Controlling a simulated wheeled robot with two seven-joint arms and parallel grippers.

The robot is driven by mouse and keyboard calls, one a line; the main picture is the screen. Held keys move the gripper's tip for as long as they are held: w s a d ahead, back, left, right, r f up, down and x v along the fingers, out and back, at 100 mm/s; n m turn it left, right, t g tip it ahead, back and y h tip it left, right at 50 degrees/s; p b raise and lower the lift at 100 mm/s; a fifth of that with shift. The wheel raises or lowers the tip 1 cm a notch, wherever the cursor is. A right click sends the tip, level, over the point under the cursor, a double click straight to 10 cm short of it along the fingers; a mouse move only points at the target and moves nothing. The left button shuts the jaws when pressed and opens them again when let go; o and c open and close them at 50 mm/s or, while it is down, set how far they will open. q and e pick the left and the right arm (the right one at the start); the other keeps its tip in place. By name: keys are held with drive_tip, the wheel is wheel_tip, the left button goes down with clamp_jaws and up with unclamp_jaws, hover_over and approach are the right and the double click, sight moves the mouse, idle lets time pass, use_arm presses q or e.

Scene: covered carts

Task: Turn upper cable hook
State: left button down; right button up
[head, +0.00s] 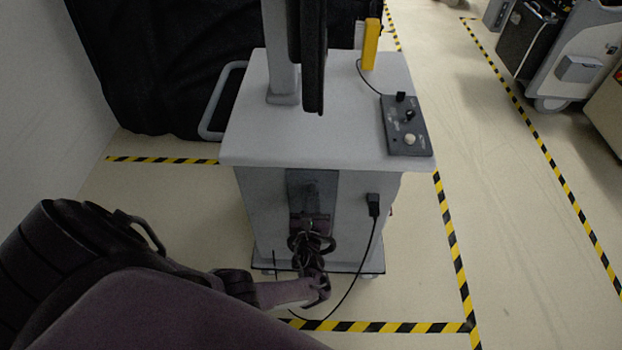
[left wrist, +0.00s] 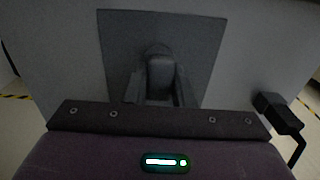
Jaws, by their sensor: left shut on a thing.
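The upper cable hook (left wrist: 160,75) is a dark grey rounded piece on a dark panel (left wrist: 205,40) on the cart's front. In the left wrist view it sits between the two fingers of my left gripper (left wrist: 160,92), which is shut on it. In the head view the panel (head: 300,180) shows below the cart top, with my left gripper (head: 311,218) up against it. The gripper and wrist cover the lower part of the panel, so a lower hook cannot be made out. My right gripper is not in view.
The grey cart (head: 265,140) carries a dark control box (head: 407,140), a yellow object (head: 370,45) and a column. A black plug (head: 374,204) with a hanging cable is right of the panel.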

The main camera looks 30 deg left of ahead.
use_arm(q)
drive_tip(key=shift+f, duration=0.1)
drive_tip(key=c, duration=1.2)
unclamp_jaws()
drive_tip(key=shift+c, duration=0.2)
drive_tip(key=p+v, duration=0.1)
drive_tip(key=v, duration=0.7)
